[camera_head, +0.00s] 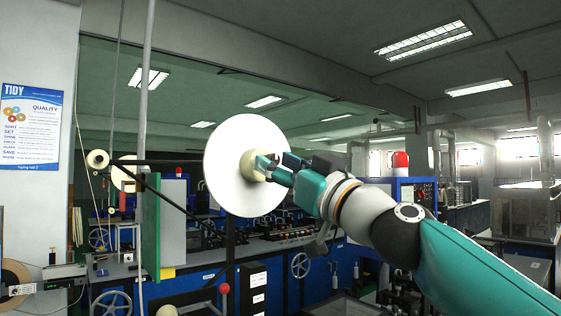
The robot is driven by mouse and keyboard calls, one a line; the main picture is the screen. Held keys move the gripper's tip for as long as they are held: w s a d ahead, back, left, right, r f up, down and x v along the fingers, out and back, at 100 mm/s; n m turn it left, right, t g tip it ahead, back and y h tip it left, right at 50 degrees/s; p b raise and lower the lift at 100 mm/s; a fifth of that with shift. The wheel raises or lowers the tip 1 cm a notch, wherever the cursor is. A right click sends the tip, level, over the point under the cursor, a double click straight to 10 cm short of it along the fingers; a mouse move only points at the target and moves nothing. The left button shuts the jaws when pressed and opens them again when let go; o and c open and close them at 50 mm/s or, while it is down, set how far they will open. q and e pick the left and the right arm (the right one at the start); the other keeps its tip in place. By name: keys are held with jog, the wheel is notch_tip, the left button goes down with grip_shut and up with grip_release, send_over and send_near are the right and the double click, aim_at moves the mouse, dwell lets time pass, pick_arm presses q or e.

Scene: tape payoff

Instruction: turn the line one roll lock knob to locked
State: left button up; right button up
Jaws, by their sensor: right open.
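A large white roll disc (232,185) faces me near the middle of the head view, upright on a stand. At its centre is a cream hub (249,165), which I take to be where the lock knob sits; the knob itself is not clearly visible behind the fingers. The lock's position is not readable. My left gripper is not in view.
Blue machinery with handwheels (300,265) fills the background below the disc. A green panel (151,228) stands left of the disc. A red beacon (400,160) shows behind my right arm. A reel (13,282) is at the lower left edge. A poster (31,126) hangs on the left wall.

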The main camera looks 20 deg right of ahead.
grip_shut()
jog(key=shift+m+h, duration=0.4)
jog(key=shift+m, duration=0.1)
jog(key=m+p, duration=0.1)
jog(key=m+h, duration=0.1)
jog(key=shift+s+a+r+m+t+p, duration=0.1)
jog(key=shift+r+m+t+p, duration=0.1)
jog(key=shift+m+t+p, duration=0.15)
jog(key=m+h+p, duration=0.2)
jog(key=m+p, duration=0.1)
jog(key=m+h+p, duration=0.2)
jog(key=m+p, duration=0.2)
jog(key=m+h+p, duration=0.1)
jog(key=m+p, duration=0.2)
jog(key=m, duration=0.1)
jog(key=shift+s+a+r+h+p, duration=0.1)
jog(key=shift+a+r+h+p, duration=0.1)
jog(key=shift+r+h+p, duration=0.15)
jog(key=shift+f+m+h, duration=0.2)
jog(key=shift+m+h, duration=0.25)
jog(key=shift+m, duration=0.8)
jog(key=m+g, duration=0.1)
jog(key=m, duration=0.2)
jog(key=m+g+h, duration=0.1)
jog(key=m, duration=0.2)
jog(key=shift+g, duration=0.35)
